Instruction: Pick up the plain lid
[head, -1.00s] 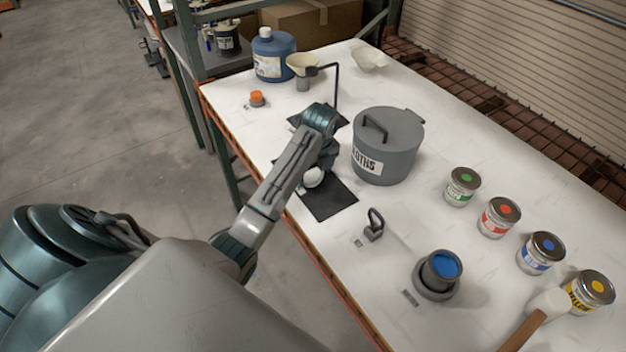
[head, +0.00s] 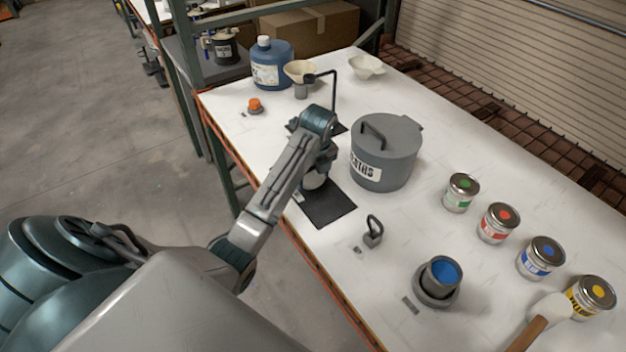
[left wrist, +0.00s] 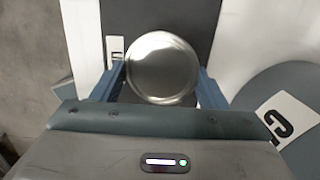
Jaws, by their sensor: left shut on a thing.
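A plain round silver lid (left wrist: 162,68) sits between the two blue fingers of my left gripper (left wrist: 160,82) in the left wrist view. The gripper is shut on it, with a finger against each side. In the head view the lid shows only in part as a pale shape (head: 315,182) under my left gripper (head: 318,172), over the dark mat (head: 328,209). Whether it is clear of the mat, or on something, I cannot tell. My right gripper is not in view.
A grey lidded bin (head: 392,155) marked CLOTHS stands close right of the gripper. A black-handled tool (head: 373,232) and a cup of blue paint (head: 441,275) are nearer. A blue jug (head: 271,64) stands at the back.

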